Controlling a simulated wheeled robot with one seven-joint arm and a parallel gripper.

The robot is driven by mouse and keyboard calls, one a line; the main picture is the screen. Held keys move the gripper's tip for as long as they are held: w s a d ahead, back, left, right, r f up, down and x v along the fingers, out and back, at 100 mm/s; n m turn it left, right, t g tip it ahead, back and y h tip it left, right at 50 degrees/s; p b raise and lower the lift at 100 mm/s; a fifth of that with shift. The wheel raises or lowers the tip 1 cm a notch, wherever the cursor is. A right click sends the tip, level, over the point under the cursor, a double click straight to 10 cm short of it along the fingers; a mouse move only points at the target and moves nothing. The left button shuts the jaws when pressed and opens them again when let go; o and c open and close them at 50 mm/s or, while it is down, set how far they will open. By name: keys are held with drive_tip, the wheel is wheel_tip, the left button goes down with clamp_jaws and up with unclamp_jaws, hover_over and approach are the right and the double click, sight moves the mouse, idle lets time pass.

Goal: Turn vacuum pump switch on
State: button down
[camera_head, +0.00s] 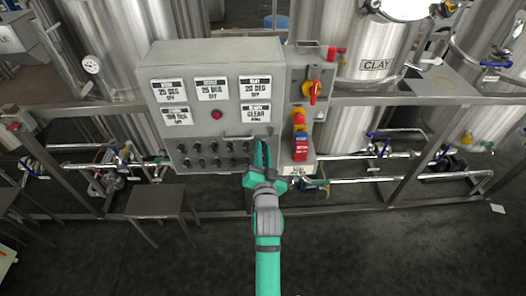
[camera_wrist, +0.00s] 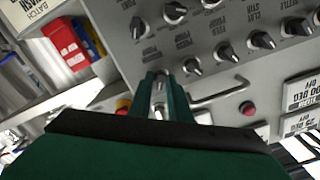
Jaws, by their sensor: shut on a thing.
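A grey control panel (camera_head: 222,120) stands upright in the middle of the head view, with rows of small dark rotary switches (camera_head: 200,147) along its lower half. My gripper (camera_head: 263,155) is at the lower right part of the panel. In the wrist view my gripper (camera_wrist: 162,80) has its green fingers close together around a switch knob (camera_wrist: 159,98). The fingers hide most of this knob and its label, so I cannot read its name or its setting. Other switches (camera_wrist: 262,40) with upside-down labels show beside and above it.
A metal handle (camera_wrist: 220,92) and a red button (camera_wrist: 248,108) lie close to my fingers in the wrist view. A red and yellow switch box (camera_head: 301,140) is just right of the panel. Steel tanks (camera_head: 375,50), pipes and a frame stand behind. A small table (camera_head: 155,200) is at left.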

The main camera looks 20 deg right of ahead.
drive_tip(key=c, duration=1.9)
unclamp_jaws()
drive_tip(key=shift+o, duration=0.2)
drive_tip(key=v, duration=1)
drive_tip(key=shift+s, duration=0.4)
drive_tip(key=shift+a, duration=0.1)
drive_tip(key=s+a+f+n+g+y, duration=0.1)
drive_tip(key=s+a+f+n, duration=0.2)
drive_tip(key=s+a+f, duration=0.35)
drive_tip(key=s+a+f+n+y, duration=0.2)
drive_tip(key=s+a+f, duration=0.2)
drive_tip(key=s, duration=0.6)
drive_tip(key=s+a+n+y, duration=0.1)
drive_tip(key=s+a+n, duration=0.1)
drive_tip(key=s, duration=0.7)
drive_tip(key=s+a+n+g+y, duration=0.1)
drive_tip(key=s+a, duration=0.3)
drive_tip(key=s, duration=0.5)
drive_tip(key=shift+s+a+r+n, duration=0.15)
drive_tip(key=shift+s+r+n, duration=0.15)
drive_tip(key=shift+n, duration=0.4)
